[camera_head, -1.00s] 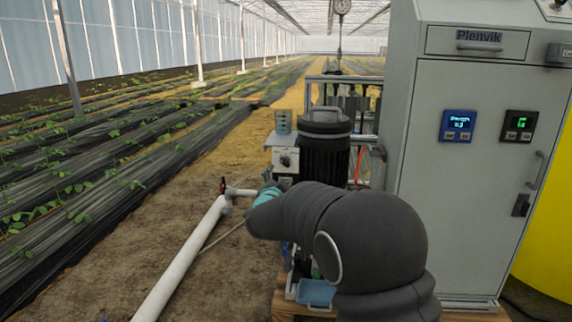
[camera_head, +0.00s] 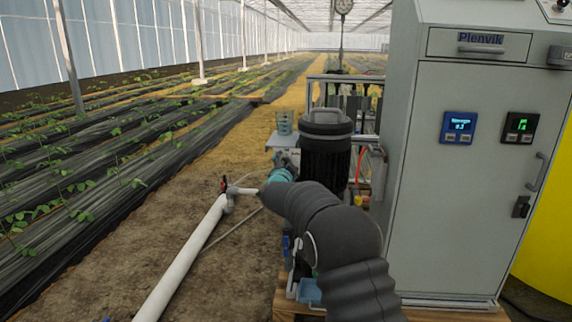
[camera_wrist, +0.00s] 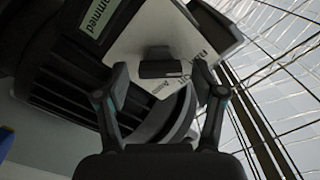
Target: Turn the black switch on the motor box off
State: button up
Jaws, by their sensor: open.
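The black switch (camera_wrist: 162,68) stands on the pale front of the motor box (camera_wrist: 140,35) in the wrist view. Lettering beside it is partly covered and hard to read. My gripper (camera_wrist: 161,88) is open, with one finger on each side of the switch; I cannot tell whether either touches it. In the head view, my gripper (camera_head: 281,172) is in front of the motor box and hides the switch.
A grey cabinet (camera_head: 475,180) with two small displays stands close on the right. A white pipe (camera_head: 185,262) runs along the ground at left. Open soil lies left of the skid.

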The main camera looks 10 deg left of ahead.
jog(key=c, duration=1.1)
jog(key=shift+c, duration=0.2)
jog(key=shift+f+m+b, duration=0.1)
jog(key=shift+m+b, duration=0.2)
jog(key=shift+b, duration=0.2)
jog(key=shift+f+m+b, duration=0.1)
jog(key=shift+m+b, duration=3.2)
jog(key=shift+m, duration=0.8)
